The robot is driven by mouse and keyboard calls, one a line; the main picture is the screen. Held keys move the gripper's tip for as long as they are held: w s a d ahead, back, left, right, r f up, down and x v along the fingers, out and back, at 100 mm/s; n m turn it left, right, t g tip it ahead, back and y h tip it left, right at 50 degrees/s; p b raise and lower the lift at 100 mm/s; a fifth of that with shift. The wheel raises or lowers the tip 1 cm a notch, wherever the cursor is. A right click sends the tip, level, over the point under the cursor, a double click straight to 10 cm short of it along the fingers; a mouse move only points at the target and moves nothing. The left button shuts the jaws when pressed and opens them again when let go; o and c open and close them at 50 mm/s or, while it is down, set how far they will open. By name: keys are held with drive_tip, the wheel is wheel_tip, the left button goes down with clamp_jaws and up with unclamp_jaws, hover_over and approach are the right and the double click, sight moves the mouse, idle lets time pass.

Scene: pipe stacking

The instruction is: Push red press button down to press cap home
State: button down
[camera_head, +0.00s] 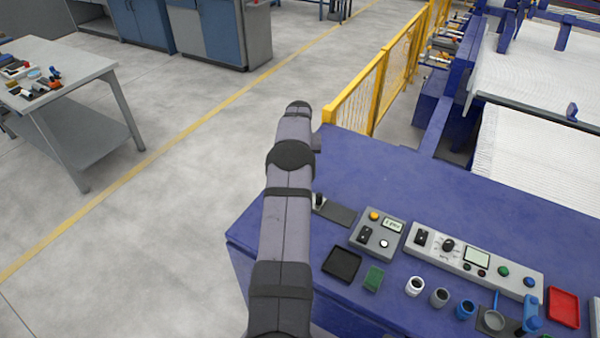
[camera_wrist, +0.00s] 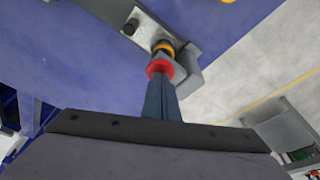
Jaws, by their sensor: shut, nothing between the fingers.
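In the wrist view the red press button (camera_wrist: 159,68) is a round red piece in front of a yellow ring (camera_wrist: 164,46) and a dark part, beside a grey press body (camera_wrist: 188,72). My gripper (camera_wrist: 160,79) is shut and empty. Its dark blue-grey fingers point at the button, and their tips overlap its near edge in the picture. I cannot tell whether they touch it. The cap is not clearly visible. In the head view my arm hides the gripper and the button.
The blue table (camera_head: 450,190) carries a grey control box (camera_head: 377,236), a long panel (camera_head: 475,262), a black tray (camera_head: 341,264), a green block (camera_head: 373,279), several small cups and a red tray (camera_head: 563,307). A yellow fence (camera_head: 370,95) stands behind. The table's back middle is clear.

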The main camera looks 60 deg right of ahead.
drive_tip(key=shift+a, duration=0.1)
wheel_tip(320, 180, up, 7)
drive_tip(key=p, duration=0.4)
idle(0.7)
drive_tip(key=shift+f, duration=0.1)
idle(0.4)
drive_tip(key=w+a+r+n+y+b, duration=0.15)
drive_tip(key=w+a, duration=0.25)
drive_tip(key=a, duration=0.6)
drive_tip(key=w+a+r+n, duration=0.2)
drive_tip(key=w+a, duration=0.1)
drive_tip(key=a, duration=0.8)
drive_tip(key=w+a+r+n+b, duration=0.15)
drive_tip(key=w+a, duration=0.25)
drive_tip(key=a, duration=0.6)
drive_tip(key=s+a+n, duration=0.2)
drive_tip(key=s+a, duration=0.2)
drive_tip(key=a, duration=0.5)
drive_tip(key=s+a+n, duration=0.2)
drive_tip(key=s+a, duration=0.2)
drive_tip(key=a, duration=0.4)
drive_tip(key=s+a+f+n+g+y, duration=0.1)
drive_tip(key=s+a+f+n+g, duration=0.15)
drive_tip(key=s+a, duration=0.75)
wheel_tip(320, 180, down, 27)
drive_tip(key=d+b, duration=0.1)
drive_tip(key=b, duration=2.6)
drive_tip(key=shift+s+d+f+t, duration=0.15)
drive_tip(key=shift+s+d+t, duration=0.1)
drive_tip(key=shift+s+t, duration=0.2)
